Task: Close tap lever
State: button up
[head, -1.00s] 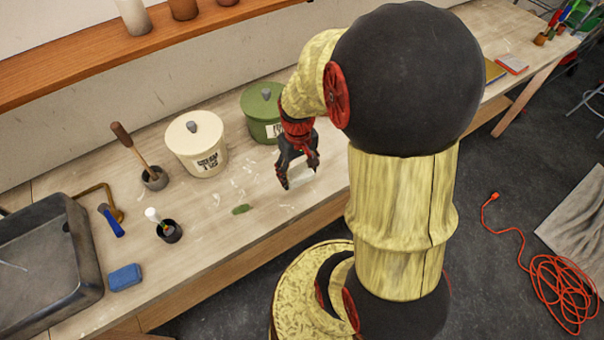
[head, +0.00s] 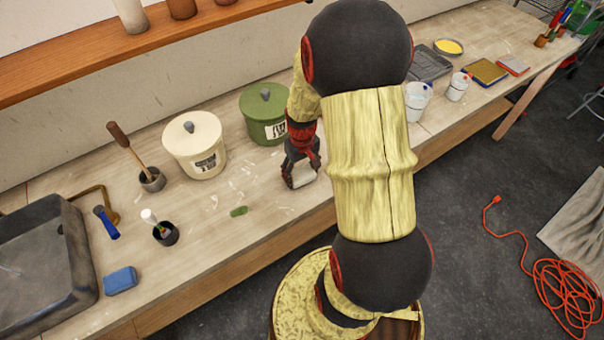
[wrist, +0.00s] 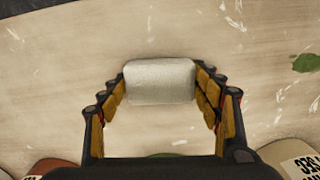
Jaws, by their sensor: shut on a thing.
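The tap has a brass spout (head: 91,189) and a blue lever (head: 106,226), at the right edge of the grey sink (head: 35,250) on the left of the head view. My gripper (head: 301,174) is far to the right of the tap, low over the bench in front of the green canister. It is shut on a whitish block (wrist: 160,82), which sits between the fingers in the wrist view. The fingers partly hide the block in the head view. The tap is outside the wrist view.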

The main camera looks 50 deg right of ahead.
jog(key=shift+f, duration=0.3)
jog(key=o, duration=1)
